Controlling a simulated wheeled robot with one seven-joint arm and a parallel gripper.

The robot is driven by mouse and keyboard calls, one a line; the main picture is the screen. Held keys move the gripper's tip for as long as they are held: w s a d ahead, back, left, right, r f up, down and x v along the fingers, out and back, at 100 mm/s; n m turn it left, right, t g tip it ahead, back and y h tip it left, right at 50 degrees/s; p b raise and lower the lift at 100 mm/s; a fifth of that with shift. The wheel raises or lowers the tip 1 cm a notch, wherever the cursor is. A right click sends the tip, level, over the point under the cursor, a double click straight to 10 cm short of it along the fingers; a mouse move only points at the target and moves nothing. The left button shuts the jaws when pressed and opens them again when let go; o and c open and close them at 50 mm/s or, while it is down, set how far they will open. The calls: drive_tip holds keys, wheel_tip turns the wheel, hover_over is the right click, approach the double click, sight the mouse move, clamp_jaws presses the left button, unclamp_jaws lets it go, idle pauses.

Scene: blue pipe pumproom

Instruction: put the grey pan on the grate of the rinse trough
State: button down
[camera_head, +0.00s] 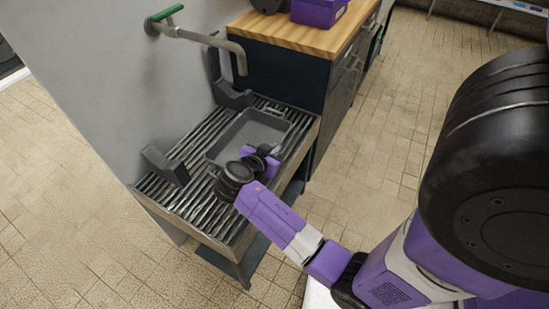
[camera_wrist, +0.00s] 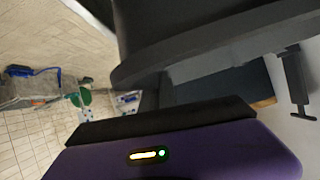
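The grey pan (camera_head: 249,128) is a shallow rectangular tray in the head view. It is over the slatted grate (camera_head: 190,198) of the rinse trough, toward its right part, and looks about level. I cannot tell whether it rests on the slats or hangs just above them. My gripper (camera_head: 262,158) is at the pan's near rim. In the wrist view, a dark grey edge (camera_wrist: 215,55), likely the pan's, is very close. One purple finger with a black pad (camera_wrist: 160,122) shows below it. The other finger is not clearly seen, so the grip is unclear.
A green-handled tap (camera_head: 200,35) reaches over the trough from the grey wall. Dark brackets (camera_head: 165,165) stand along the trough's back. A wooden-topped cabinet (camera_head: 300,38) with a purple bin (camera_head: 318,10) adjoins the right end. The grate's left part is bare.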

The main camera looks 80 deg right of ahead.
drive_tip(key=shift+f+b, duration=0.3)
drive_tip(key=shift+f, duration=1.6)
drive_tip(key=shift+f, duration=0.15)
drive_tip(key=c, duration=1.7)
unclamp_jaws()
drive_tip(key=shift+r, duration=0.2)
drive_tip(key=p+v, duration=0.1)
drive_tip(key=v, duration=1.1)
